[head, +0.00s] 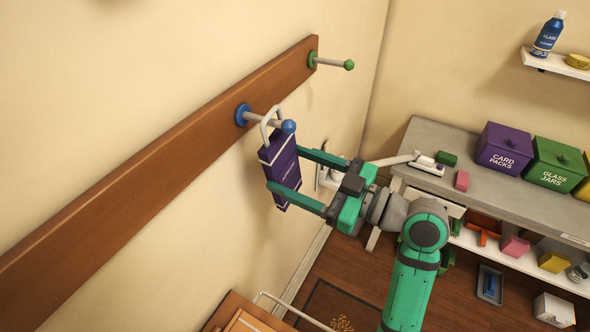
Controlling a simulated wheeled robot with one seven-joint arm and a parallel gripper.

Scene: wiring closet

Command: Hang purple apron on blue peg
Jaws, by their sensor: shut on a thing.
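The purple apron (282,168) is a stiff, flat purple block with a pale loop (265,122) at its top. The blue peg (262,119) has a round blue base on the brown wall rail, a pale rod and a blue ball tip. The loop shows at the peg's rod, behind the ball tip; it looks to be around the rod, but whether it rests on it I cannot tell. My gripper (283,178), with green fingers, is shut on the apron's sides, just below the peg.
A green peg (335,63) sticks out farther along the brown rail (130,177). A grey workbench (470,187) with a purple box (503,147) and a green box (556,165) stands at the right. A wooden piece (240,314) is at the bottom.

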